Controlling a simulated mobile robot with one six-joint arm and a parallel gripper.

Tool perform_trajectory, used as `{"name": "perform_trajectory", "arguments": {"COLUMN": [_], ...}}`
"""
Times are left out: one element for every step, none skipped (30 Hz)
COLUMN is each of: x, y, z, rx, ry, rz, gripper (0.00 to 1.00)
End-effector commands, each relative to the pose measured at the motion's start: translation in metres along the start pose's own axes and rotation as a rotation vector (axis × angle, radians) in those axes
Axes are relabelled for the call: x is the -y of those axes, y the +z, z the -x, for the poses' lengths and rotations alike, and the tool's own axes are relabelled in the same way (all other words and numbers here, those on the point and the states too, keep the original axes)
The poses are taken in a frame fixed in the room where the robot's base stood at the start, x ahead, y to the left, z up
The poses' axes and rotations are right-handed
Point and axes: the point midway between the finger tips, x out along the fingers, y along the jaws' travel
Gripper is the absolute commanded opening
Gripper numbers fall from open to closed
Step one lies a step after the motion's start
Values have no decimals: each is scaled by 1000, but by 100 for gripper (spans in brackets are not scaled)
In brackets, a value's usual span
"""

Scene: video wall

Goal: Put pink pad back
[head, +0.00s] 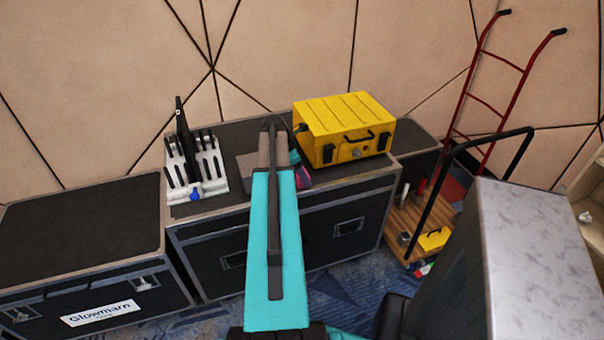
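A small pink and dark patch (304,178), which may be the pink pad, shows on the case top just right of my arm's far end. A bit of teal lies above it, and my arm partly hides both. My gripper (271,140) is at the far end of my teal arm, over the case top. My own arm hides its fingertips, so I cannot tell whether it is open or shut or holds anything. A white slotted rack (212,178) stands on the case to the left, with a dark upright panel (184,135) and a blue piece (195,194) in or against it.
A yellow box (345,118) stands right of my gripper, close by. A grey mat (247,172) lies partly under my arm. A lower black case (80,225) is clear at left. A red hand truck (497,85) and a wooden-decked cart (405,225) stand right.

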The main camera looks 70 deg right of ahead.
Motion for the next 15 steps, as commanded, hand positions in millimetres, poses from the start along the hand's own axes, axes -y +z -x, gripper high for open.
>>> {"name": "perform_trajectory", "arguments": {"x": [0, 0, 0, 0, 0, 0, 0, 0, 0, 0, 0, 0, 0, 0, 0], "y": [0, 0, 0, 0, 0, 0, 0, 0, 0, 0, -1, -1, -1, -1, -1], "z": [-1, -1, -1, -1, -1, -1, -1, -1, -1, -2, -2, -3, -3, -4, -4], "rx": [0, 0, 0, 0, 0, 0, 0, 0, 0, 0, 0, 0, 0, 0, 0], "ry": [0, 0, 0, 0, 0, 0, 0, 0, 0, 0, 0, 0, 0, 0, 0], "rz": [0, 0, 0, 0, 0, -1, -1, -1, -1, -1, -1, -1, -1, -1, -1], "gripper": [45, 45, 45, 45, 45, 45, 45, 45, 45, 45, 45, 45, 45, 45, 71]}}
